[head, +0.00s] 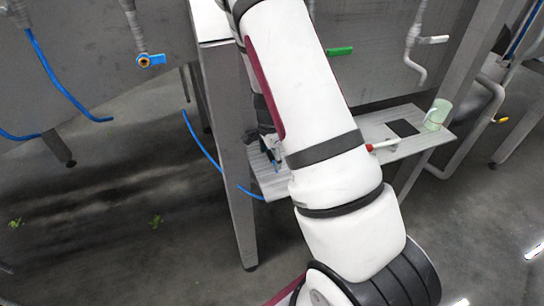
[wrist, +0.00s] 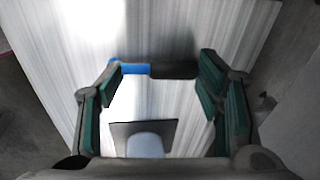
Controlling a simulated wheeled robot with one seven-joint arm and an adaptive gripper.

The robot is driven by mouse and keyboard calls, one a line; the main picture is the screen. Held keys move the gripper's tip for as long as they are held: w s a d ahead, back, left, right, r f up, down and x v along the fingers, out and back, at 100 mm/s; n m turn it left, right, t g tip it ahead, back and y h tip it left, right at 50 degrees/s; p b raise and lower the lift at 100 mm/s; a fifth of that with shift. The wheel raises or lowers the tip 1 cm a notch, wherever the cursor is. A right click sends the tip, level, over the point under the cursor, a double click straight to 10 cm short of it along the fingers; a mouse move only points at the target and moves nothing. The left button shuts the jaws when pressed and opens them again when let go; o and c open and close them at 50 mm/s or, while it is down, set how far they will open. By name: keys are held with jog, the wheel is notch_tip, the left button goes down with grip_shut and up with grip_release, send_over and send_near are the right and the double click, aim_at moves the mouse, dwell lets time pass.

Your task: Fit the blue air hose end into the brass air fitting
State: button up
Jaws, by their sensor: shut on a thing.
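My gripper (wrist: 163,80) is over the metal shelf in the wrist view. A blue piece of the air hose end (wrist: 130,68) and a dark cylindrical piece (wrist: 174,70) lie in line across the space between its fingertips, and the jaws are shut on it. In the head view my gripper (head: 268,150) is small and partly hidden behind my arm, above the shelf's left end. The blue hose (head: 205,155) hangs in a curve left of the table leg. I cannot make out the brass air fitting for certain.
The shelf (head: 435,139) bears a dark square (head: 404,128), a red-tipped white tool (head: 385,146) and a pale green cup (head: 437,113). A blue-handled valve (head: 151,60) is on the basin at left. A table leg (head: 230,170) stands beside the shelf.

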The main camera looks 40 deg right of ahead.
aim_at(273, 161)
jog(key=shift+r, duration=0.4)
jog(key=r, duration=0.1)
jog(key=s+r, duration=0.1)
jog(key=shift+a+r, duration=0.15)
jog(key=shift+r, duration=0.15)
jog(key=s+a+r, duration=0.1)
jog(key=s+a, duration=0.3)
jog(key=s, duration=1)
jog(key=shift+s+a+r, duration=0.15)
jog(key=shift+a, duration=0.05)
jog(key=w+a+r+p, duration=0.45)
jog(key=a+r, duration=0.35)
jog(key=r, duration=0.2)
jog(key=w+a+r+p, duration=0.45)
jog(key=a+r, duration=0.35)
jog(key=r, duration=0.2)
jog(key=w+a+r+p, duration=0.4)
jog(key=w+a+r, duration=0.1)
jog(key=a+r, duration=0.5)
jog(key=w+d+r+b, duration=0.1)
jog(key=w+d+b, duration=0.1)
jog(key=w, duration=0.3)
jog(key=shift+w+d+h+b, duration=0.3)
jog(key=shift+w+d+b, duration=0.1)
jog(key=shift+b, duration=0.45)
